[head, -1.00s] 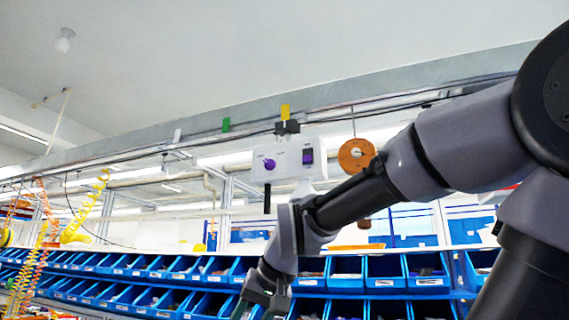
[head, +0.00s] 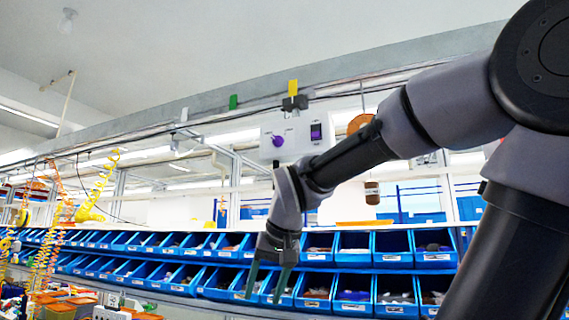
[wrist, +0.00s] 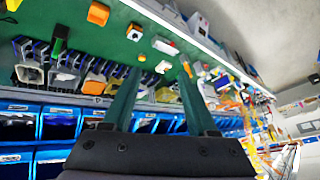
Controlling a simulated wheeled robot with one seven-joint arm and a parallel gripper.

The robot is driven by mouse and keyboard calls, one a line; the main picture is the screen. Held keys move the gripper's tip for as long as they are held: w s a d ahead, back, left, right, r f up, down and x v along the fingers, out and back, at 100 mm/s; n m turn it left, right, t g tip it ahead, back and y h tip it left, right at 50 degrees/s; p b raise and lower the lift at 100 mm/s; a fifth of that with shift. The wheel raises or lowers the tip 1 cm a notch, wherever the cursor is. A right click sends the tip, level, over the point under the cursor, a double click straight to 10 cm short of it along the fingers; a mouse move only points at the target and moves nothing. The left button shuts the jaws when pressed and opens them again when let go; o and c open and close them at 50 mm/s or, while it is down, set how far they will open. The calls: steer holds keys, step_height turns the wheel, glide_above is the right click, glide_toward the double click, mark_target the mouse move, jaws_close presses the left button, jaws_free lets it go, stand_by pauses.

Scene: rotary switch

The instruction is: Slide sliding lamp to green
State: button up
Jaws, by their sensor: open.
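The sliding lamp appears to be the dark grey block (head: 295,103) on the long overhead rail, directly below the yellow tag (head: 293,88). The green tag (head: 233,101) is further left along the rail, and a white tag (head: 184,114) is further left still. My gripper (head: 265,296) hangs low in the head view, well below the rail, with its two dark green fingers pointing down and apart. It is open and empty, in front of the blue bins. The wrist view shows the spread fingers (wrist: 158,70) with nothing between them.
A white switch box (head: 292,137) with a purple knob and a purple switch hangs below the rail, close above my forearm. A round orange-brown disc (head: 360,122) hangs to its right, partly behind my arm. Blue bins (head: 388,252) line the shelf. Coiled yellow hoses (head: 95,200) hang at left.

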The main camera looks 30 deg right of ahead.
steer(key=w+d+r+m+h, duration=0.2)
steer(key=w+d+r+h, duration=0.5)
steer(key=w+d+r, duration=0.4)
steer(key=w+a+r+m+t+h, duration=0.15)
steer(key=w+r+h, duration=0.25)
steer(key=r, duration=0.6)
steer(key=w+a+r+m+t+h, duration=0.1)
steer(key=w+r+m+t+h, duration=0.3)
steer(key=r, duration=0.7)
steer(key=w+d+n+g, duration=0.1)
steer(key=w+d, duration=0.6)
steer(key=d, duration=0.1)
steer(key=shift+d+f+y, duration=0.15)
steer(key=shift+d+y, duration=0.15)
steer(key=shift+d, duration=0.05)
steer(key=shift+w+n, duration=0.1)
steer(key=shift+n, duration=0.15)
jaws_close()
